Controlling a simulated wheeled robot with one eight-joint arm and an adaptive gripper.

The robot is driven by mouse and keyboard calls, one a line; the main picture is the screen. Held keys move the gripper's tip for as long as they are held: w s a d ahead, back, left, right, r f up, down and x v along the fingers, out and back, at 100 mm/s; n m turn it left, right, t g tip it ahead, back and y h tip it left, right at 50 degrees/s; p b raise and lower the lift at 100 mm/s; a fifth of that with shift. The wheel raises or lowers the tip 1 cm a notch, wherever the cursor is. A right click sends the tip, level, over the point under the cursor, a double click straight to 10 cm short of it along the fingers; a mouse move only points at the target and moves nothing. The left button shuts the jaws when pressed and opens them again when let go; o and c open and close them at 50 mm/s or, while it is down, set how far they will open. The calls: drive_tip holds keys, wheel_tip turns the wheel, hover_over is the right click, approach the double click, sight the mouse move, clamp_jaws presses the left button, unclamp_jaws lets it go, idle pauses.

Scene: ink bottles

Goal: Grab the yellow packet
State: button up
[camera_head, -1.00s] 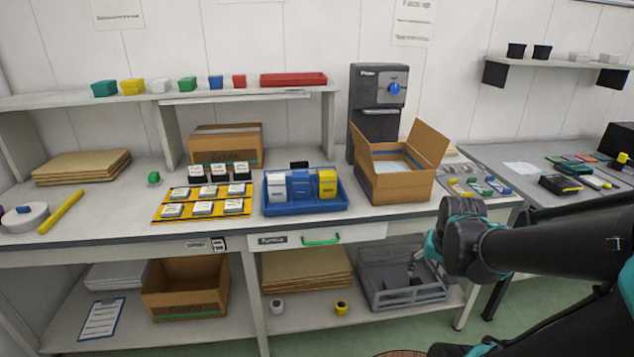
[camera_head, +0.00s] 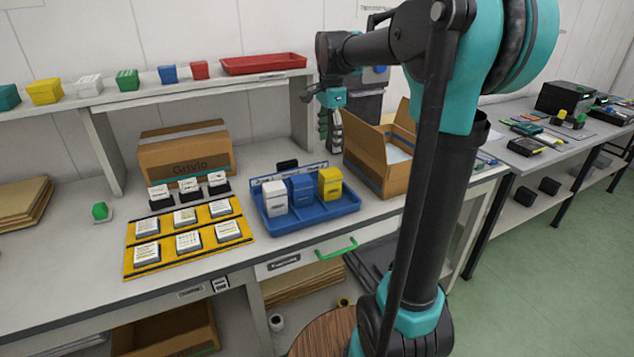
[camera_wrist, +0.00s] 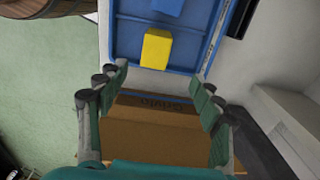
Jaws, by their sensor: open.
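The yellow packet (camera_head: 330,183) stands upright in the right part of the blue tray (camera_head: 311,222) on the workbench. A blue packet (camera_head: 301,190) and a white packet (camera_head: 274,197) stand in a row to its left. My gripper (camera_head: 329,130) is open and empty, hanging above the bench behind and above the yellow packet. In the wrist view the yellow packet (camera_wrist: 156,49) lies beyond my spread fingers (camera_wrist: 160,82), apart from them, with part of the blue packet (camera_wrist: 168,6) above it.
An open cardboard box (camera_head: 367,158) stands close to the right of the tray. A shelf (camera_head: 200,87) with small coloured boxes and a red tray (camera_head: 264,63) runs behind. A yellow mat (camera_head: 186,240) with labelled blocks lies left of the tray.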

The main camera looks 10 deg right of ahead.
sight(329, 171)
wheel_tip(329, 171, down, 11)
drive_tip(key=shift+r, duration=0.15)
drive_tip(key=shift+s+d+f, duration=0.1)
drive_tip(key=shift+s+f, duration=0.05)
drive_tip(key=shift+f, duration=1.4)
drive_tip(key=shift+s+d+f, duration=0.1)
drive_tip(key=shift+s+f, duration=0.05)
drive_tip(key=shift+f, duration=1.35)
drive_tip(key=shift+c, duration=0.6)
drive_tip(key=c, duration=1.2)
